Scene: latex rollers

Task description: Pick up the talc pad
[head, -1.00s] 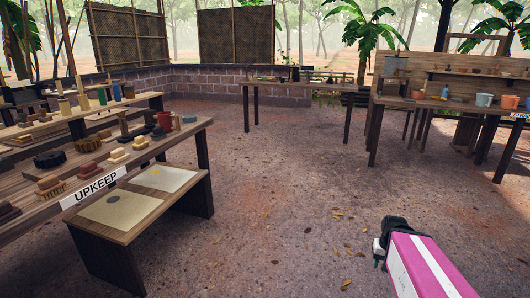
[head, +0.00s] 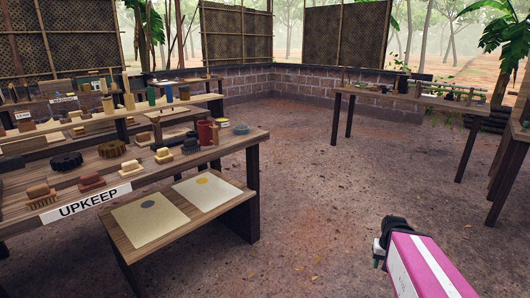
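I cannot tell which object is the talc pad. Several small blocks and brushes, such as a tan-topped one (head: 163,156) and a reddish one (head: 91,182), sit on the bench (head: 225,149) marked UPKEEP at left. Two dark round pieces (head: 66,161) and a flat grey-green disc (head: 240,129) are also on it. The low shelf holds two pale sheets, one with a grey spot (head: 148,204) and one with a yellow spot (head: 202,181). My gripper (head: 378,258) is at lower right over the floor, well apart from the bench. Its finger opening is too small to judge.
A red can (head: 206,132) stands near the bench's back. A raised shelf (head: 180,105) with bottles and blocks runs behind. Another table (head: 400,97) stands at back right, and a table edge shows at far right. The floor (head: 320,190) between is clear.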

